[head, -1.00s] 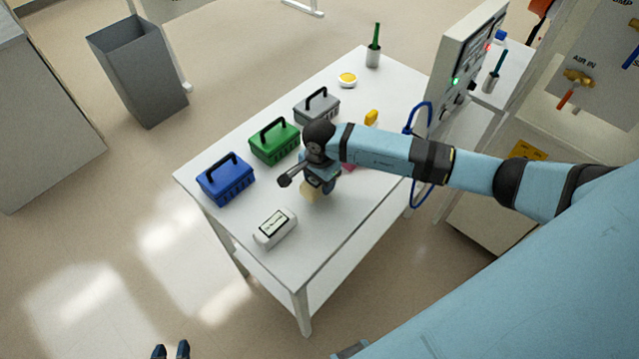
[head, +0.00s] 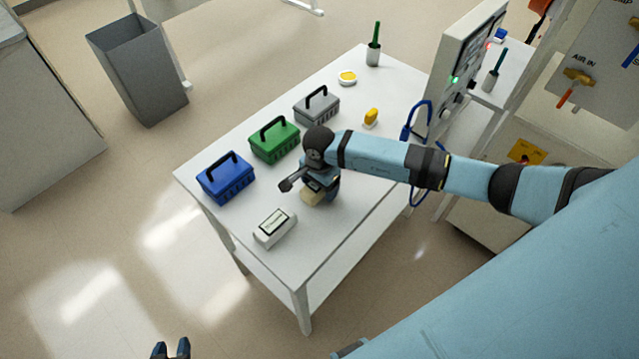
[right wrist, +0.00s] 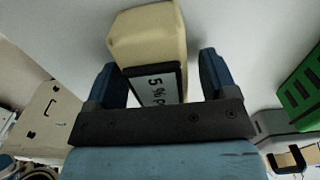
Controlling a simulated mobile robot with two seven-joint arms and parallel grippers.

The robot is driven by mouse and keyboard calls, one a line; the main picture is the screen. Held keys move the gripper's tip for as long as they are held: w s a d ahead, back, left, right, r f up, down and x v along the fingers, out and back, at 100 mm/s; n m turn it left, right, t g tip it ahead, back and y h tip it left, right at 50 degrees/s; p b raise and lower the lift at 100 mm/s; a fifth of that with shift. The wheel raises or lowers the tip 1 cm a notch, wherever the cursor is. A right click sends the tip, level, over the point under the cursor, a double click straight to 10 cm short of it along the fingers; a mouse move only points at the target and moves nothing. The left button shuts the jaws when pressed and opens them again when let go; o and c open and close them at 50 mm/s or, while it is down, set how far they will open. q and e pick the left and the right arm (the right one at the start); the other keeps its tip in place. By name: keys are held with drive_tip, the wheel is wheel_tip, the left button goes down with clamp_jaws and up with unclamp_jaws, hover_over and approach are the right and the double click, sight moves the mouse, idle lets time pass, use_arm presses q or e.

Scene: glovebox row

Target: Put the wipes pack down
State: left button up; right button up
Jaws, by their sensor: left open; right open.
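A cream pack (head: 311,198) with a dark-framed label is under my right gripper (head: 322,188), at the table's front half. I cannot read which is the wipes pack. My left gripper (head: 171,349) is open and empty at the bottom edge.
Blue (head: 226,180), green (head: 274,142) and grey (head: 317,107) cases line the table's left side. A yellow item (head: 371,117), a round yellow-topped dish (head: 347,78) and a cup (head: 373,56) are farther back. The table's near right part is clear.

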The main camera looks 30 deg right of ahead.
drive_tip(key=shift+r, duration=0.55)
wheel_tip(320, 180, up, 10)
drive_tip(key=shift+f+b, duration=0.2)
drive_tip(key=shift+b, duration=1.05)
drive_tip(key=shift+r, duration=0.75)
